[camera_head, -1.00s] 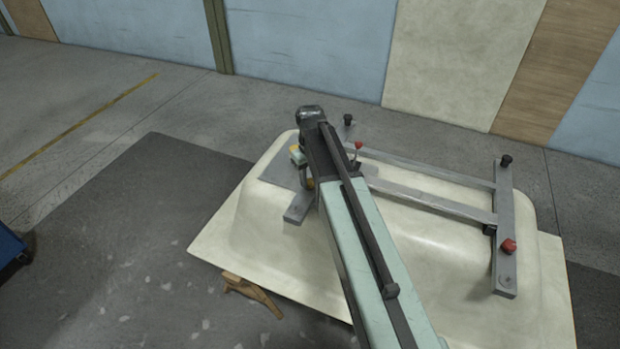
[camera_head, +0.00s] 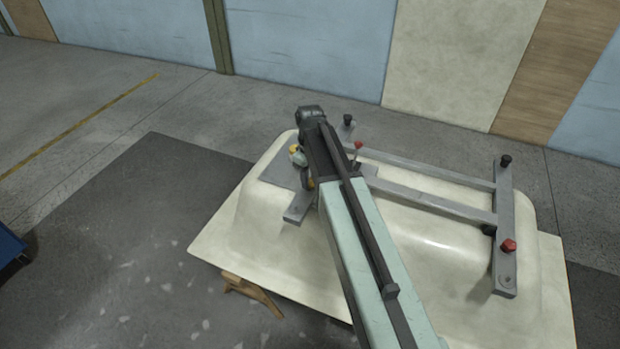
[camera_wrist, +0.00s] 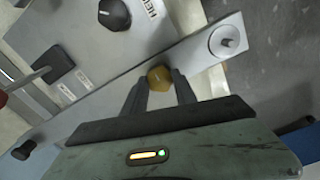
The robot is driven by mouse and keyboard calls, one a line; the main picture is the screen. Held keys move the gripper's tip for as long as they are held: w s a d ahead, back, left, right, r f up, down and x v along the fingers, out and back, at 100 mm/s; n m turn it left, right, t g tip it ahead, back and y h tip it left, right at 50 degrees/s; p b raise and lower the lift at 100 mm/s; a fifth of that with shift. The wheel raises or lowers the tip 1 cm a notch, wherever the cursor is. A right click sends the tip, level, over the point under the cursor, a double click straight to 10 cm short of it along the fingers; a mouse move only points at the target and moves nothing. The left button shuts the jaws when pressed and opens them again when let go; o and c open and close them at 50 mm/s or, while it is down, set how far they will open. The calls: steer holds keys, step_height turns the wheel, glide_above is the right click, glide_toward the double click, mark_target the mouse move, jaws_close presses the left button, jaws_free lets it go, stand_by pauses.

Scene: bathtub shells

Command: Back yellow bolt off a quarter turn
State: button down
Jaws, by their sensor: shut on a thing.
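The yellow bolt (camera_wrist: 160,78) shows in the wrist view, seated on a grey bar (camera_wrist: 197,52). My gripper (camera_wrist: 160,90) has one finger on each side of its head and is shut on it. In the head view, a small patch of the yellow bolt (camera_head: 310,184) shows beside my arm, on the near part of the grey bar (camera_head: 297,213). My arm hides most of the gripper and part of the bar there.
A black bolt (camera_wrist: 115,14) sits on a labelled plate close by. A red-tipped lever (camera_head: 358,145) stands behind my arm. The frame lies over a cream tub shell (camera_head: 260,235); its far bar (camera_head: 504,270) carries a red knob (camera_head: 509,246).

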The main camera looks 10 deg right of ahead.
steer(key=c, duration=1)
jaws_free()
steer(key=shift+r, duration=0.1)
step_height(320, 180, up, 8)
steer(key=p, duration=0.8)
steer(key=shift+f, duration=0.2)
